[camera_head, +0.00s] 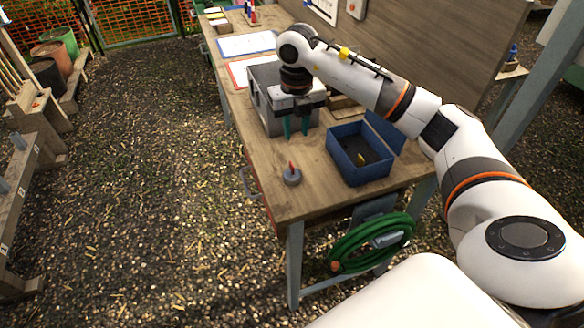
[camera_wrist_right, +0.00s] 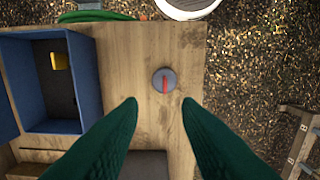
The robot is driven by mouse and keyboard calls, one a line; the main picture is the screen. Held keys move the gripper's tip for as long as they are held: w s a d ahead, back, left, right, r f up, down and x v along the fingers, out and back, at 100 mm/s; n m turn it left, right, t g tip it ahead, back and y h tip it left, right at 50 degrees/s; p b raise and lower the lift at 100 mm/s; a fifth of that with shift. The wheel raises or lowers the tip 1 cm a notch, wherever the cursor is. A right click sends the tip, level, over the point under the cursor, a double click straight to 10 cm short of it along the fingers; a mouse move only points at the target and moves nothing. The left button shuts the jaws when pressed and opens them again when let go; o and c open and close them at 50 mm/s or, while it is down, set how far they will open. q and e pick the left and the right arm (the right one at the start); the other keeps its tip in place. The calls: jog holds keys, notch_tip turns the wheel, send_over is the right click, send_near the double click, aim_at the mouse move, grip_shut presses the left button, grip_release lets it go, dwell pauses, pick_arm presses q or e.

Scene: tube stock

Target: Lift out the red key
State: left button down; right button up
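The red key (camera_head: 291,165) stands up from a small round grey base (camera_head: 292,179) on the workbench's near left part. In the right wrist view the key (camera_wrist_right: 165,84) shows as a thin red bar on the grey disc (camera_wrist_right: 156,77), beyond the fingertips and roughly between them. My right gripper (camera_head: 296,134) has green fingers pointing down, apart, with nothing between them. It is above the bench, behind the key in the head view and not touching it. Its two fingers also show spread in the right wrist view (camera_wrist_right: 160,103). My left gripper is not in view.
An open blue box (camera_head: 346,168) with a yellow item (camera_head: 361,159) stands right of the key. A grey box (camera_head: 262,104) is behind and beside the gripper. A green hose (camera_head: 345,252) hangs at the bench front (camera_head: 318,205). The bench around the key is clear.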

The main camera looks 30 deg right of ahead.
jog(key=p, duration=0.2)
send_over(292, 164)
jog(key=f, duration=0.6)
jog(key=shift+s+d+f, duration=0.1)
jog(key=shift+s+d, duration=0.15)
jog(key=shift+d, duration=0.15)
jog(key=f, duration=0.1)
jog(key=f+p, duration=0.1)
jog(key=f, duration=0.2)
jog(key=shift+w+a+f+p, duration=0.25)
jog(key=shift+a+f+p, duration=0.05)
jog(key=shift+a+f, duration=0.1)
jog(key=shift+f, duration=0.4)
grip_shut()
